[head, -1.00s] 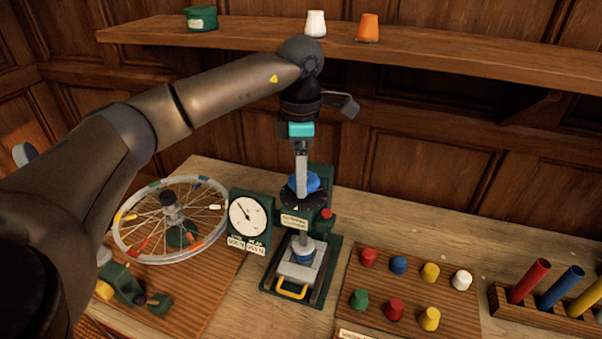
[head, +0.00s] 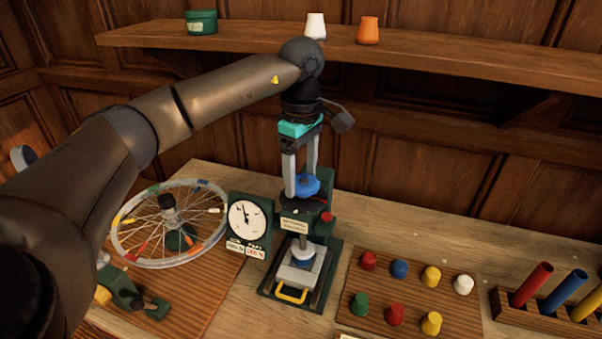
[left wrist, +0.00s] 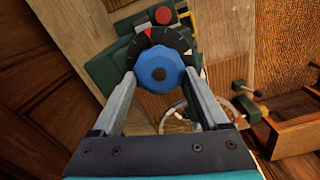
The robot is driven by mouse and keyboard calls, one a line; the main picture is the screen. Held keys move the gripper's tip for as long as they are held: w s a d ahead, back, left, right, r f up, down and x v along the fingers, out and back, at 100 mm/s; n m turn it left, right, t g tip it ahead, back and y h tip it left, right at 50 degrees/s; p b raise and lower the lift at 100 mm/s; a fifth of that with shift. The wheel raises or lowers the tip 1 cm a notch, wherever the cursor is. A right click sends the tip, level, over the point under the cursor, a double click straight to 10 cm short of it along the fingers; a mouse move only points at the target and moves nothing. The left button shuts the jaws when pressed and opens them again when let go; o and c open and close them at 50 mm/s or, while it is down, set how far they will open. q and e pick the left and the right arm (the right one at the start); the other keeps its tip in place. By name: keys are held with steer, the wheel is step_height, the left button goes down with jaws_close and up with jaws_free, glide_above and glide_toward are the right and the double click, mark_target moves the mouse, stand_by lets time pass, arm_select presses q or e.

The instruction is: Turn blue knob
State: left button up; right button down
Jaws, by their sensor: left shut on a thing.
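The blue knob (head: 307,186) sits on top of a green press-like device (head: 328,205), above a black dial disc. In the left wrist view the scalloped blue knob (left wrist: 160,73) shows in front of the black dial (left wrist: 163,38), which has a red mark and pale marks. My left gripper (head: 301,182) points down from above, with one finger on each side of the knob; in the left wrist view its fingertips (left wrist: 160,75) are against the knob's sides. My right gripper is in neither view.
A gauge (head: 247,217) stands left of the device, and a spoked wheel (head: 125,240) is further left. A red button (head: 327,216) is beside the dial. A board with coloured pegs (head: 380,280) lies to the right. A shelf (head: 450,55) runs behind.

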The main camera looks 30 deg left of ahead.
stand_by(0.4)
arm_select(q)
steer(key=o, duration=1.2)
steer(key=shift+o, duration=0.2)
steer(key=shift+r, duration=0.1)
step_height(320, 180, up, 8)
steer(key=shift+f, duration=0.1)
step_height(320, 180, up, 7)
steer(key=p, duration=0.2)
glide_above(302, 180)
steer(key=shift+a, duration=0.1)
steer(key=shift+s, duration=0.1)
